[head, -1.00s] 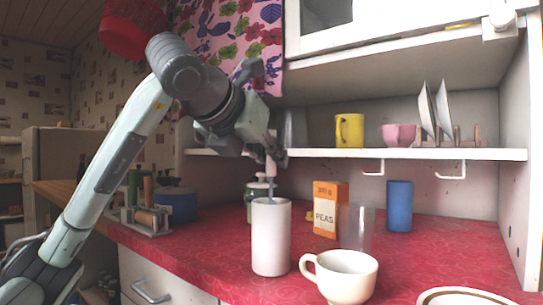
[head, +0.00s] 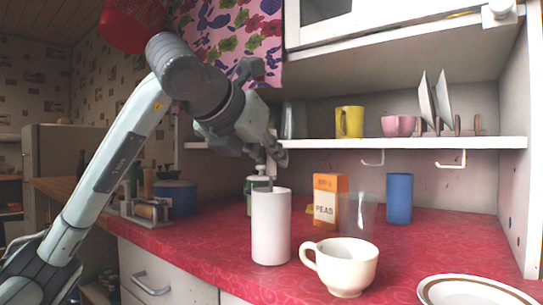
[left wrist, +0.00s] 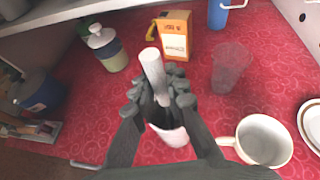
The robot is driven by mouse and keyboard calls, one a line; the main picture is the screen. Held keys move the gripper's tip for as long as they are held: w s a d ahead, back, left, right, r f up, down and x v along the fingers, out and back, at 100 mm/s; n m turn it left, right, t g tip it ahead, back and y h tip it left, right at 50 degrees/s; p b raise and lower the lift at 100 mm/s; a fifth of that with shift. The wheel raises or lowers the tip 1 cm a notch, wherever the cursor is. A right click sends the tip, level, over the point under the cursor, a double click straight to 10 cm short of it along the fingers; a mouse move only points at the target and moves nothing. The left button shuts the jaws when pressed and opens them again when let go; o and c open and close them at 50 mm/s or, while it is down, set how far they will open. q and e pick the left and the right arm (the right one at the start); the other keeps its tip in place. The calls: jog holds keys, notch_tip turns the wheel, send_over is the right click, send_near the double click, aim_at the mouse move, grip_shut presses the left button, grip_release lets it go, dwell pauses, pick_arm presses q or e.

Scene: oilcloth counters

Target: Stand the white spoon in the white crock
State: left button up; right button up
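The white crock (head: 271,228) stands upright on the red counter, a tall plain cylinder. It shows partly behind my fingers in the left wrist view (left wrist: 176,137). My left gripper (head: 274,157) is above the crock's mouth, shut on the white spoon (head: 271,170). The spoon is roughly upright; its pale handle (left wrist: 153,68) sticks up between my fingers (left wrist: 160,98) in the left wrist view. Its lower end reaches the crock's opening and is hidden there; I cannot tell how deep it goes. My right gripper is not in view.
A cream cup (head: 345,268) stands close right of the crock, with a clear glass (head: 357,212) and a peas box (head: 327,199) behind. A lidded jar (left wrist: 106,48) stands behind the crock. A blue cup (head: 399,198) and a plate (head: 470,291) are further right. A shelf (head: 400,143) overhangs the back.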

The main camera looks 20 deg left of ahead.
pick_arm(q)
jog(key=o, duration=0.5)
jog(key=shift+s, duration=0.1)
jog(key=v, duration=1.2)
dwell(0.5)
